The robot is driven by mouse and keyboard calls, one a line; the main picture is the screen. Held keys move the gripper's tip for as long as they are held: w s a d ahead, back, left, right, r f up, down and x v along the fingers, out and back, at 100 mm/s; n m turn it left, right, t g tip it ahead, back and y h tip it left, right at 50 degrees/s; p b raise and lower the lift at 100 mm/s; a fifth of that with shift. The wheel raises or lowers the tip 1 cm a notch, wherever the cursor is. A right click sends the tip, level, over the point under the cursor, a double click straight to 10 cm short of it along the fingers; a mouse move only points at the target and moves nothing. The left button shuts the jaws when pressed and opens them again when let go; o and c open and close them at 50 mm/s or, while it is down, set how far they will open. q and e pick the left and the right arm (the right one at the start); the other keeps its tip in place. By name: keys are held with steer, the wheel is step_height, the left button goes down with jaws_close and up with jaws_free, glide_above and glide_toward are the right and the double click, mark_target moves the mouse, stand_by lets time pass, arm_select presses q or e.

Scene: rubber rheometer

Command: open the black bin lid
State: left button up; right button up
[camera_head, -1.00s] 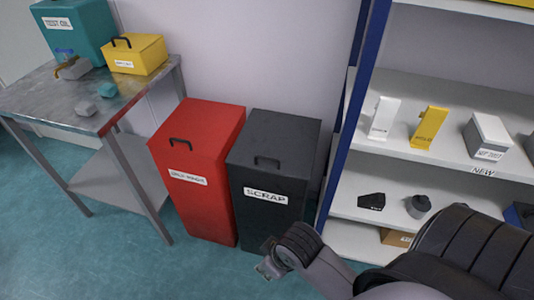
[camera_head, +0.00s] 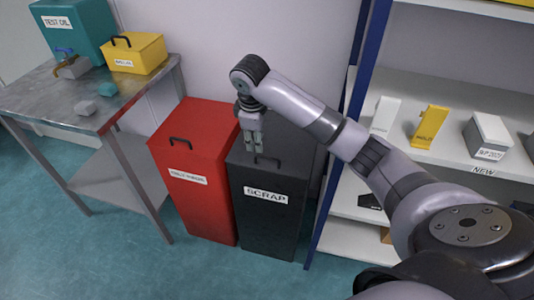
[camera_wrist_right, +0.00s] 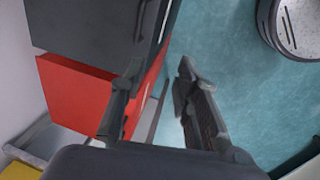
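The black bin (camera_head: 268,220), labelled SCRAP, stands on the floor with its lid (camera_head: 295,145) shut. A black handle (camera_head: 267,162) sits at the lid's front edge. My right gripper (camera_head: 254,148) points down over the left part of the lid, just behind and left of the handle, and hides some of the lid. In the right wrist view the gripper (camera_wrist_right: 158,70) has its two fingers apart with nothing between them. The black bin (camera_wrist_right: 85,25) fills the upper left there. I cannot tell whether the fingers touch the lid. My left gripper is not in view.
A red bin (camera_head: 195,205) stands against the black bin's left side. A metal table (camera_head: 45,100) with a teal box and a yellow box is at left. A shelf rack (camera_head: 440,160) with small boxes stands close on the right. The floor in front is free.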

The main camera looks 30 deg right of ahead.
mark_target(267, 158)
steer(key=w+d+r, duration=0.1)
steer(key=d+r, duration=0.2)
steer(key=r, duration=0.1)
steer(key=w+d+f, duration=0.1)
steer(key=f, duration=0.4)
steer(key=d+f, duration=0.1)
steer(key=f, duration=0.5)
steer(key=w+d+f, duration=0.1)
steer(key=f, duration=0.5)
steer(key=shift+w, duration=0.3)
steer(key=shift+r, duration=0.1)
steer(key=shift+c, duration=0.5)
jaws_close()
steer(key=shift+p, duration=0.3)
